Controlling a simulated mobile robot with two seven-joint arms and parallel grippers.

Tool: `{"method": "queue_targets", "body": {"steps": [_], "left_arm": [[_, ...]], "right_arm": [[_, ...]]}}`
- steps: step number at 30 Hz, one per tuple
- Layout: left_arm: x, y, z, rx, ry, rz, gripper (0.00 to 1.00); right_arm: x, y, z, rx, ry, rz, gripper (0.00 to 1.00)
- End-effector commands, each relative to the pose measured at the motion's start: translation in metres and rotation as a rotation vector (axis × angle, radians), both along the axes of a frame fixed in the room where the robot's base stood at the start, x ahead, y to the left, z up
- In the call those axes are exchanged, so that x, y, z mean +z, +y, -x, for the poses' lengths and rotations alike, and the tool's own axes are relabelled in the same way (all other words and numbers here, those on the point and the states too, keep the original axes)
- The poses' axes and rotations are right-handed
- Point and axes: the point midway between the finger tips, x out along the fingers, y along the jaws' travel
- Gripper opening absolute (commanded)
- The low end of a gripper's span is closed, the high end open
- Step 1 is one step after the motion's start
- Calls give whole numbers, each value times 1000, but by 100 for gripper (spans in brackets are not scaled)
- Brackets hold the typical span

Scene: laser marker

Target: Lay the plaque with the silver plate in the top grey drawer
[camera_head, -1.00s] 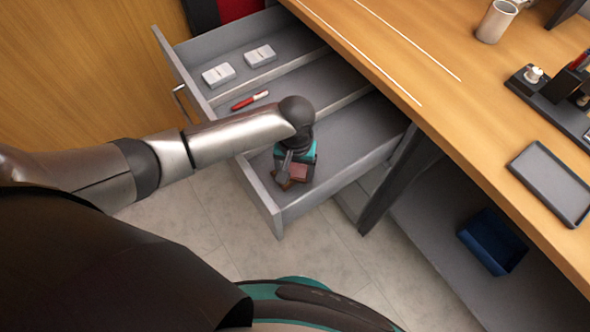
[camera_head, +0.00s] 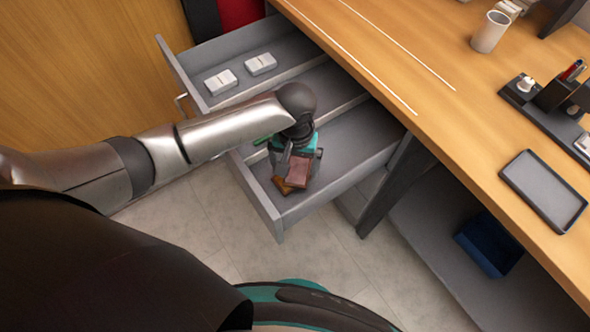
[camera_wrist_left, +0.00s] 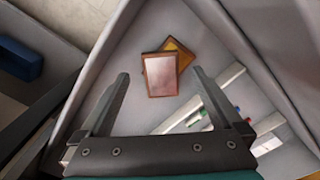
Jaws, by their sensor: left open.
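The plaque with the silver plate (camera_head: 298,171) lies in the front compartment of the open top grey drawer (camera_head: 330,187). In the left wrist view it is a brown-edged rectangle (camera_wrist_left: 161,76) with a pale pinkish-silver face. It overlaps a second plaque with a golden-brown face (camera_wrist_left: 181,53), which is turned at an angle beneath it and also shows in the head view (camera_head: 283,188). My left gripper (camera_head: 301,158) is open and empty above the plaques. In the left wrist view its fingers (camera_wrist_left: 160,73) stand apart on either side of the silver-plated plaque. My right gripper is out of view.
Two pale boxes (camera_head: 221,82) lie in the drawer's far compartment. The desk (camera_head: 440,120) borders the drawer on the right, with a grey tray (camera_head: 544,190) and a cup (camera_head: 491,32) on top. A blue bin (camera_head: 490,243) sits on the lower shelf.

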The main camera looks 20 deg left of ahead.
Motion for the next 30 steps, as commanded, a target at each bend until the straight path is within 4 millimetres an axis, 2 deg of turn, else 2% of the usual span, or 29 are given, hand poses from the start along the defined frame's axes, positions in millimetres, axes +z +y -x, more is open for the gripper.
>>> {"method": "queue_targets", "body": {"steps": [1,3,9,30], "left_arm": [[16,0,-1,0,-2,1,100],[30,0,0,0,-1,1,100],[56,0,0,1,1,0,100],[66,-1,1,-3,1,4,100]], "right_arm": [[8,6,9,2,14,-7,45],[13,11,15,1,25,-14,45],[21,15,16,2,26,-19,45],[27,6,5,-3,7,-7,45]]}}
